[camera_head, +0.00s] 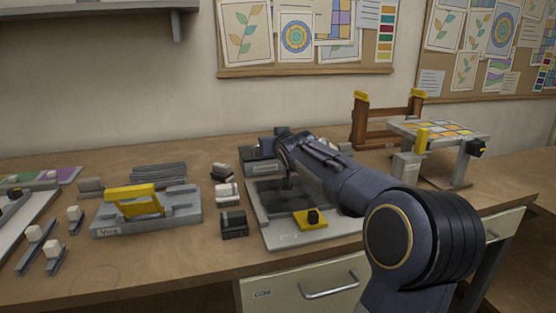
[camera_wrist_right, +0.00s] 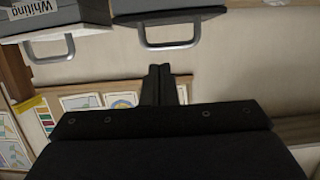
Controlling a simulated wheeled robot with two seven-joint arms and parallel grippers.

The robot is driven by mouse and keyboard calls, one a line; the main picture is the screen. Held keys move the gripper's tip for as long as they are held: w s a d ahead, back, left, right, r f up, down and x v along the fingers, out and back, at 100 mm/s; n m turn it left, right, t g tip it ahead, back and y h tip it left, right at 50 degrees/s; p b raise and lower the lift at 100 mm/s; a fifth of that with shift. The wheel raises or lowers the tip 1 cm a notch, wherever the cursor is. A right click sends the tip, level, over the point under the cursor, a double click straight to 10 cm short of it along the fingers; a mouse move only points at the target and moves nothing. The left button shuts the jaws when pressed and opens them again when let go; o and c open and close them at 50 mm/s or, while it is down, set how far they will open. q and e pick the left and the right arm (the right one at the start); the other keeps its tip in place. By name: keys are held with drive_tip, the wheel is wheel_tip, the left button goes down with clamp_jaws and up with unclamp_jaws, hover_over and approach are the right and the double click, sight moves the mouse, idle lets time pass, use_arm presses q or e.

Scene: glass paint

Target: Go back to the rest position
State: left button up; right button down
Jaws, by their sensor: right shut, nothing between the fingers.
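My right arm (camera_head: 340,185) comes in from the lower right in the head view and reaches over the grey tray station (camera_head: 268,230). Its far end is by the grey box at the back of that station, and the fingers cannot be made out clearly there. In the right wrist view my right gripper (camera_wrist_right: 160,84) has its two dark fingers together with nothing between them. It points toward a pale wall and grey bins. My left gripper is in neither view.
A yellow-handled grey fixture (camera_head: 145,212) and small dark blocks (camera_head: 234,224) stand left of the station. A tile-topped stand (camera_head: 438,130) and wooden rack (camera_head: 385,122) are at the right. Grey bins with handles, one labelled Whiting (camera_wrist_right: 38,9), show in the wrist view.

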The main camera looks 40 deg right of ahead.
drive_tip(key=s+f+b, duration=0.1)
drive_tip(key=s+a+f+b, duration=0.1)
drive_tip(key=shift+s+a+b, duration=0.25)
drive_tip(key=shift+b, duration=0.05)
drive_tip(key=shift+s+a+b, duration=0.2)
drive_tip(key=shift+s+b, duration=0.1)
drive_tip(key=shift+s, duration=0.15)
drive_tip(key=shift+r, duration=0.1)
